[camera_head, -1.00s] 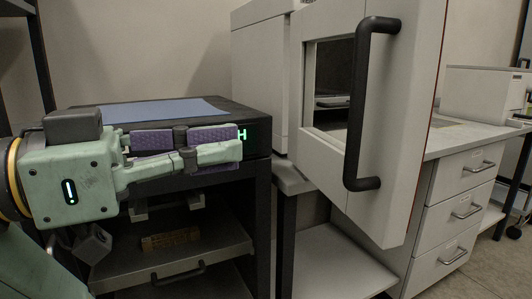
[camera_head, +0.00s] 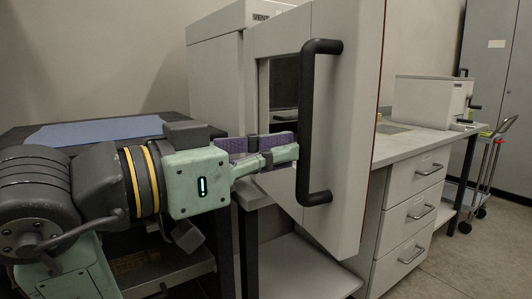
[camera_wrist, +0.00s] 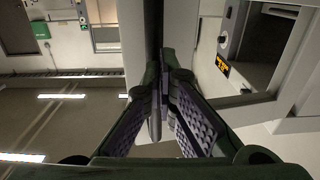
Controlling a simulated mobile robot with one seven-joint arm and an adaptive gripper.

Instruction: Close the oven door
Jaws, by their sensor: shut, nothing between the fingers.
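The white oven door (camera_head: 350,150) stands at an angle to the oven body (camera_head: 215,80) in the head view. A long black upright handle (camera_head: 306,120) is fixed to it, with a dark window or opening (camera_head: 280,85) behind it. My gripper (camera_head: 295,151) is shut and empty, its purple-padded fingers pointing right. The fingertips are at the handle's left edge, below its middle; I cannot tell whether they touch it. In the wrist view my fingers (camera_wrist: 161,88) come together in front of a dark upright bar (camera_wrist: 153,40), which looks like the handle.
A dark bench with a blue sheet (camera_head: 95,130) lies behind my arm at left. A counter with drawers (camera_head: 412,212) stands right of the door, carrying a white device (camera_head: 430,100). A trolley (camera_head: 488,170) stands farther right. The floor at lower right is clear.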

